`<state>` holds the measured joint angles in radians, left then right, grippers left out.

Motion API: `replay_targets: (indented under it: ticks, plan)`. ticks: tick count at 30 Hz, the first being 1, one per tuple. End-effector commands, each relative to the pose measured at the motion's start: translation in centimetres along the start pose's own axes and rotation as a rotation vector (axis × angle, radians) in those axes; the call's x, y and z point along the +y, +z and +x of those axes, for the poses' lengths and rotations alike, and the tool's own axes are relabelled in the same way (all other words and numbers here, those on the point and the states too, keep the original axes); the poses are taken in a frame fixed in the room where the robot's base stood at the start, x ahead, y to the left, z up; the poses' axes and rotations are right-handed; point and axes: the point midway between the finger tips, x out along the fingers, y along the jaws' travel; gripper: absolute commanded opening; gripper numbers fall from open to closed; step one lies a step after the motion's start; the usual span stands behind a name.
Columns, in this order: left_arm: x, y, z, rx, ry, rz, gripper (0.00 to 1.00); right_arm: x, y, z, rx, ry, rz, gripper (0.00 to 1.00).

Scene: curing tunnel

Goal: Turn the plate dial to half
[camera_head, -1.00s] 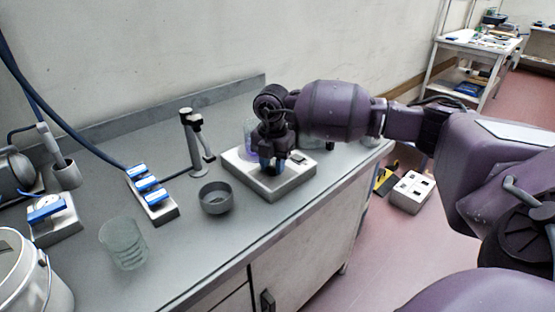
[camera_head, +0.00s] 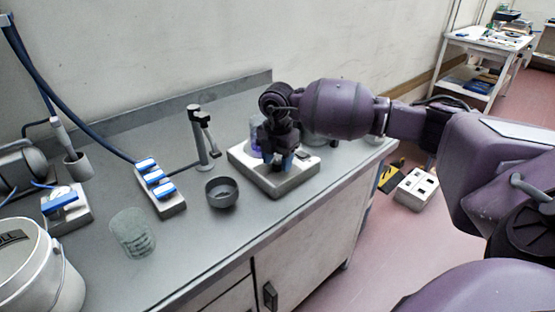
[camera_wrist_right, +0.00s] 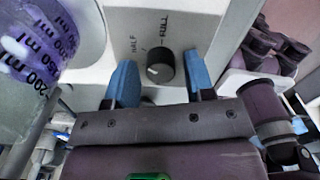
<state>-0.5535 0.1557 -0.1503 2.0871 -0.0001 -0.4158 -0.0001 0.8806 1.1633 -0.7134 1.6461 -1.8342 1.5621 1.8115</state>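The plate (camera_head: 243,172) is a pale box on the bench, with a beaker of purple liquid (camera_head: 255,135) on it. In the right wrist view the beaker (camera_wrist_right: 40,45) fills the upper left. The black round dial (camera_wrist_right: 160,66) is on the plate's pale face, with HALF and FULL printed beyond it. Its pointer setting is hard to read. My right gripper (camera_head: 278,160) is over the plate's front and hides the dial in the head view. In the wrist view its blue fingers (camera_wrist_right: 158,62) are open, one either side of the dial, with gaps visible. My left gripper is out of view.
A dark grey bowl (camera_head: 222,192) and a clear glass beaker (camera_head: 132,234) stand left of the plate. A stand (camera_head: 199,135), a blue-switched strip (camera_head: 160,186) and a white bucket (camera_head: 36,268) are further left. The bench's front edge is close to the plate.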

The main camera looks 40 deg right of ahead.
Motion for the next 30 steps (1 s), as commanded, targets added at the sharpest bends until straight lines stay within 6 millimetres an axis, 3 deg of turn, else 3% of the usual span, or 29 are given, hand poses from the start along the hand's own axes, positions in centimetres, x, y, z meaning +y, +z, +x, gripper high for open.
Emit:
replay_targets:
  ticks: [13, 30]
  plan:
    - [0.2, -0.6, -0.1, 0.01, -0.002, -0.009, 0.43, 0.0, -0.1, -0.8, 0.0, 0.001, -0.001, 0.57]
    - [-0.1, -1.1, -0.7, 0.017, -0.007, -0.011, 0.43, 0.0, 0.0, -9.7, 0.0, 0.002, -0.001, 0.57]
